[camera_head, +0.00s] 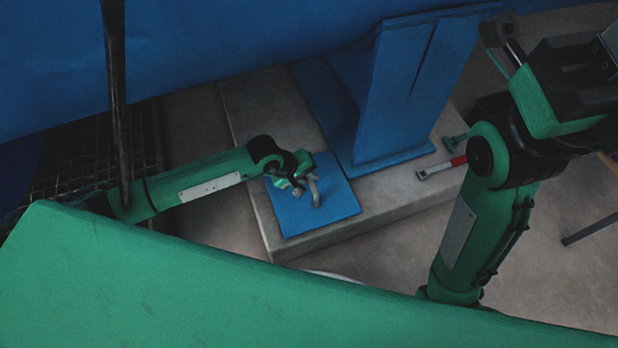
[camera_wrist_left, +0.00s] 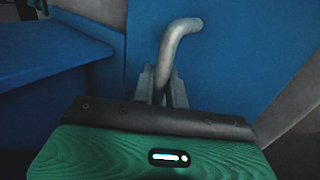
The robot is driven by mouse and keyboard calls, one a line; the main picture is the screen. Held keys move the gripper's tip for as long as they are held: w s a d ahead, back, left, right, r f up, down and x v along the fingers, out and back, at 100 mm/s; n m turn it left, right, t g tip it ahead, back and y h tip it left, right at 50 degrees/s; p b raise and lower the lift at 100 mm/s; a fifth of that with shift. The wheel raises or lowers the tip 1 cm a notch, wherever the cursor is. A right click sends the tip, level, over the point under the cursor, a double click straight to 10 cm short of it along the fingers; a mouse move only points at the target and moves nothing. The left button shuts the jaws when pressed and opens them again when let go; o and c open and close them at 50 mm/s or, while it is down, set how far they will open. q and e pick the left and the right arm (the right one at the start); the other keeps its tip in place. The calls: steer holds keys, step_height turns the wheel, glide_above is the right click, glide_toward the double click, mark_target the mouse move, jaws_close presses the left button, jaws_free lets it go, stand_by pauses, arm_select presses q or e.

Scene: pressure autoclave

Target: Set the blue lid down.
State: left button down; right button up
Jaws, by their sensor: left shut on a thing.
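The blue lid (camera_head: 335,205) is a flat square plate with a bent grey metal handle (camera_head: 315,189). It appears level over the front of the pale concrete slab (camera_head: 250,110); whether its underside touches the slab cannot be told. My left gripper (camera_head: 302,182) is shut on the handle, above the plate. In the left wrist view the handle (camera_wrist_left: 172,50) rises between the fingers, with the blue lid surface (camera_wrist_left: 235,60) behind it. My right gripper (camera_head: 503,38) is at the upper right, away from the lid, and its jaws are unclear.
A blue support leg with a foot plate (camera_head: 410,85) stands on the slab just behind the lid. A red-handled tool (camera_head: 440,168) and a small green part (camera_head: 455,143) lie on the slab's right end. A large blue vessel (camera_head: 200,50) fills the back.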

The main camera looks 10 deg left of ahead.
arm_select(q)
steer(key=c, duration=1.4)
jaws_free()
